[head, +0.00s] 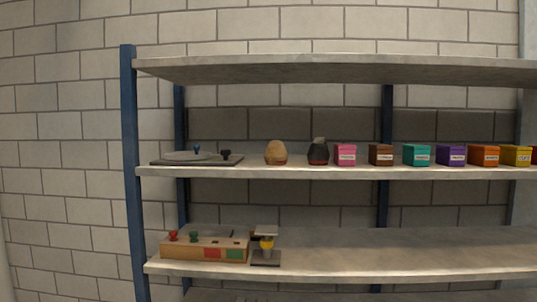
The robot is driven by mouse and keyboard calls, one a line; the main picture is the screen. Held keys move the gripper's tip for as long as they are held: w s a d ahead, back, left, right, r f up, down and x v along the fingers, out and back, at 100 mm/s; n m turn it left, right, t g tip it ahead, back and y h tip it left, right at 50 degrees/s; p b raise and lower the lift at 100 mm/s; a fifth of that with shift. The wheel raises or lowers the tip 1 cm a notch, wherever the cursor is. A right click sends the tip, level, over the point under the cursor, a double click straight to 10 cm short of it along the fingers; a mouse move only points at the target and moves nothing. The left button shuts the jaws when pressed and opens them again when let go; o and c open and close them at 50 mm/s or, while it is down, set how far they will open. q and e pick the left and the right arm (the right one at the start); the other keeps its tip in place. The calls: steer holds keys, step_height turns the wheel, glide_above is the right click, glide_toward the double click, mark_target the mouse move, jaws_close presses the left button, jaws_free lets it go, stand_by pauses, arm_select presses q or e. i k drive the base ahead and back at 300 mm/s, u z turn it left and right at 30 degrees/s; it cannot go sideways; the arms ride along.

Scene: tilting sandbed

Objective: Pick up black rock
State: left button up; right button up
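A small dark, rounded object (318,153) stands on the middle shelf, with a grey top and a reddish patch near its base. It is the closest match to a black rock, but it is too small to tell for sure that it is a rock. A tan, rounded object (276,153) stands just left of it with a small gap. A pink box (345,155) stands close on its right. Neither of my grippers is in the head view.
The shelf unit has blue posts (130,160) and a top board (330,69) above the middle shelf (330,170). Several coloured boxes line the right. A grey plate device (190,157) sits left. The lower shelf holds a wooden box (205,248) and is clear at right.

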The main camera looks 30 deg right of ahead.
mark_target(318, 156)
steer(key=u, duration=0.25)
steer(key=i, duration=1.1)
steer(key=z, duration=0.3)
